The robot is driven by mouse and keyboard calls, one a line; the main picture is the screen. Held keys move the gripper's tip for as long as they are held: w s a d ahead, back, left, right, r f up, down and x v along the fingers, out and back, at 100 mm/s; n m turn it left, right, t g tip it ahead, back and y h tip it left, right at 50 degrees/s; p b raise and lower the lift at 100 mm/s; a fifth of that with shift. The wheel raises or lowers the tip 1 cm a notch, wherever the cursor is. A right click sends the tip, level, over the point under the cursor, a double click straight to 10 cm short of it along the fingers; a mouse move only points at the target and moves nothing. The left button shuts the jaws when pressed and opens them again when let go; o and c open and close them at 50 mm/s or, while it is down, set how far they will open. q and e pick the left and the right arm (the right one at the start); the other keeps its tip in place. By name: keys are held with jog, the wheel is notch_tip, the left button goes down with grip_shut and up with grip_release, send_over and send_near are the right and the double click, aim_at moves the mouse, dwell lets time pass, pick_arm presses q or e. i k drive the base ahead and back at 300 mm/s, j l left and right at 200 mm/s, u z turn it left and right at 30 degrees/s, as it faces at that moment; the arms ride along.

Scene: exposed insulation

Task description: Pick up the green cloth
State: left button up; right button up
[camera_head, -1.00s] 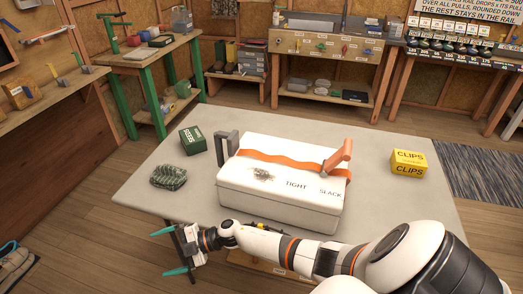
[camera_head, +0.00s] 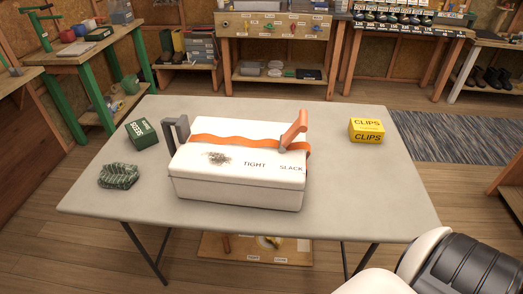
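The green cloth (camera_head: 118,175) looks like a small crumpled, patterned green bundle. It lies on the left part of the grey table (camera_head: 350,185), near its left edge and in front of a green box. Nothing touches it. Neither gripper shows in the head view. Only a white and black part of my own arm is in the lower right corner.
A white case (camera_head: 235,190) with an orange strap and orange lever stands mid-table. A dark green box (camera_head: 141,134) is at the back left. A yellow CLIPS box (camera_head: 366,130) is at the right. The table's front right is clear.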

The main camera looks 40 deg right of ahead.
aim_at(119, 175)
jog(key=i+z, duration=0.5)
jog(key=z, duration=0.15)
jog(key=i+j+z, duration=0.1)
jog(key=z, duration=0.25)
jog(key=i+j, duration=0.25)
jog(key=i, duration=0.15)
jog(key=i+j+z, duration=0.1)
jog(key=i+j, duration=0.15)
jog(key=i, duration=0.15)
jog(key=j+u, duration=0.35)
jog(key=k+j+u, duration=0.1)
jog(key=j+u, duration=0.3)
